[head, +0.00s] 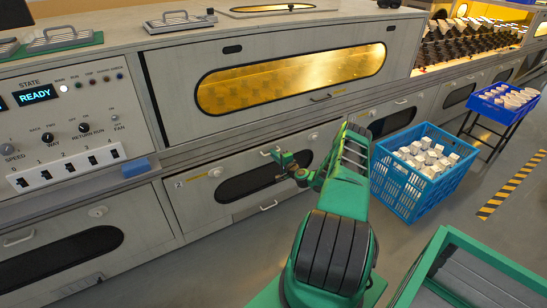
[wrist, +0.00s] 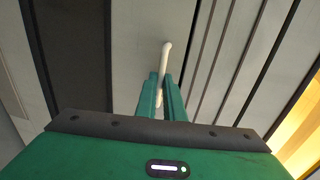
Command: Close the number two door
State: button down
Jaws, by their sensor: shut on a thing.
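The number two door (head: 199,197) is the pale lower panel with a small "2" label and a dark rounded window (head: 237,187). In the head view it looks about level with the panels beside it; I cannot tell whether a small gap is left. My gripper (head: 279,155) is at the top of this door, in front of its handle. In the wrist view the pale bar handle (wrist: 165,55) runs between the two green fingers (wrist: 161,88), and my gripper is shut on it. The fingers and arm hide part of the handle and the door's right side.
A blue crate (head: 391,189) of pale boxes stands on the floor right of the door. Above is a glowing oven window (head: 290,78); to the left, a control panel (head: 65,110) and a blue block (head: 135,168). A green-framed cart (head: 445,236) is at the lower right.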

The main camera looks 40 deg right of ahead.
jog(key=shift+w+d+r, duration=0.1)
jog(key=shift+w+d, duration=0.05)
jog(key=shift+w, duration=0.55)
jog(key=shift+w+d+r, duration=0.1)
jog(key=shift+w+d, duration=0.05)
jog(key=shift+w, duration=0.5)
jog(key=c, duration=1.9)
grip_release()
jog(key=v, duration=1)
jog(key=shift+s, duration=0.35)
